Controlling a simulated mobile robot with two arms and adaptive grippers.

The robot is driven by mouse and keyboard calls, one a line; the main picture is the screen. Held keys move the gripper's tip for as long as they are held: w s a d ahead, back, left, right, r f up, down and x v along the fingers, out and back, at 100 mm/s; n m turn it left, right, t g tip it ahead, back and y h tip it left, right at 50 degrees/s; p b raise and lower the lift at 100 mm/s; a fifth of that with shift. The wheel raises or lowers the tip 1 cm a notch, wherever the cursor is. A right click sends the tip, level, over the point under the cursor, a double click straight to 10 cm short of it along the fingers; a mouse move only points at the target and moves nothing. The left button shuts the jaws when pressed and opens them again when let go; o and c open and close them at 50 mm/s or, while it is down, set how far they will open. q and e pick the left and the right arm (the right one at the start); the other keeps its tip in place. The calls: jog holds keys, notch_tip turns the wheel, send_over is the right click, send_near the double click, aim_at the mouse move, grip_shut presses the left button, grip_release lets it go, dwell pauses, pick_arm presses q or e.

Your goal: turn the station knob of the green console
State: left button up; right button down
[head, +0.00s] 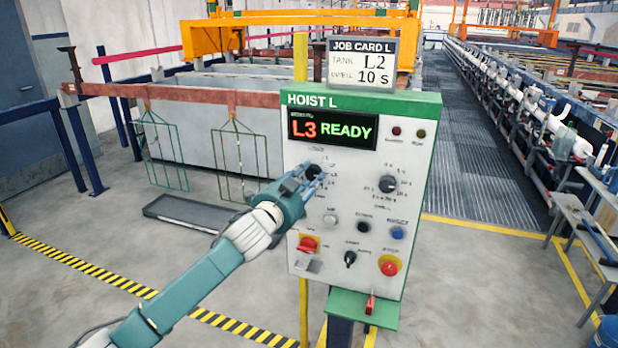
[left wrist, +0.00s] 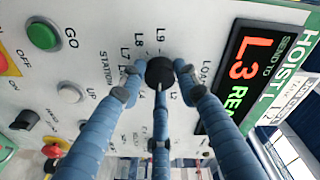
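The green console (head: 410,105) is a white panel with a green top marked HOIST L. Its display (head: 333,129) reads L3 READY. The job card (head: 361,63) above reads tank L2, 10 s. The black station knob (head: 313,170) is at the panel's left, partly hidden by my left gripper (head: 308,184). In the left wrist view, the station knob (left wrist: 160,71) sits between the fingertips of my left gripper (left wrist: 158,78), which look shut on its sides. L7, L8 and L9 labels show beside it. My right gripper is not in view.
A second dial (head: 387,184), a red-and-yellow stop button (head: 389,265), a red switch (head: 307,245) and several small buttons share the panel. Wire racks (head: 238,160) hang behind at left. Open floor (head: 80,240) lies to the left.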

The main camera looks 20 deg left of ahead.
pick_arm(q)
jog(key=c, duration=0.3)
jog(key=shift+n, duration=0.3)
jog(key=shift+c, duration=0.2)
jog(key=n+b, duration=0.1)
jog(key=n, duration=0.1)
jog(key=shift+n, duration=0.3)
jog(key=n, duration=0.2)
jog(key=shift+d+n+t, duration=0.1)
jog(key=shift+n+t, duration=0.2)
jog(key=shift+n, duration=0.1)
jog(key=n, duration=0.2)
jog(key=shift+n, duration=0.4)
jog(key=n+y, duration=0.1)
jog(key=n, duration=0.4)
jog(key=shift+t, duration=0.4)
jog(key=n+y+p, duration=0.1)
jog(key=n, duration=0.4)
jog(key=shift+p, duration=0.4)
jog(key=shift+n, duration=0.3)
jog(key=shift+r, duration=0.1)
